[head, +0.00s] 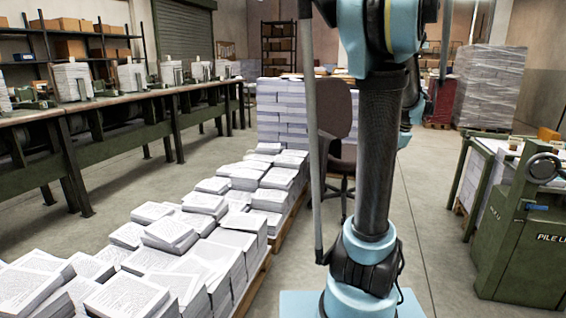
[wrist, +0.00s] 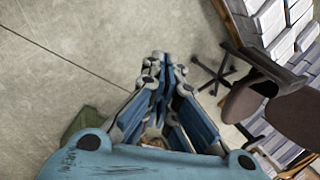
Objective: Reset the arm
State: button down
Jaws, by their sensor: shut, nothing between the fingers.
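My gripper (wrist: 160,66) shows in the wrist view, with its blue and grey fingers together and nothing between them. It hangs over bare concrete floor. In the head view my blue and black arm stands upright in the middle right, and I cannot make out the gripper there.
Pallets of printed paper stacks (head: 190,238) run along the left of my arm. A brown office chair (head: 336,125) stands behind the arm; it also shows in the wrist view (wrist: 246,98). A long workbench (head: 130,95) is at left, a green machine (head: 525,235) at right.

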jog(key=s+a+f+n+g, duration=0.1)
jog(key=s+a+f+n, duration=0.35)
jog(key=s+a, duration=0.4)
jog(key=s+a+f+n+g, duration=0.1)
jog(key=s+a+f+n, duration=0.2)
jog(key=s+a+n, duration=0.45)
jog(key=s+a+f+n+h, duration=0.1)
jog(key=s+a+f+n, duration=0.2)
jog(key=s+f, duration=0.3)
jog(key=s, duration=0.4)
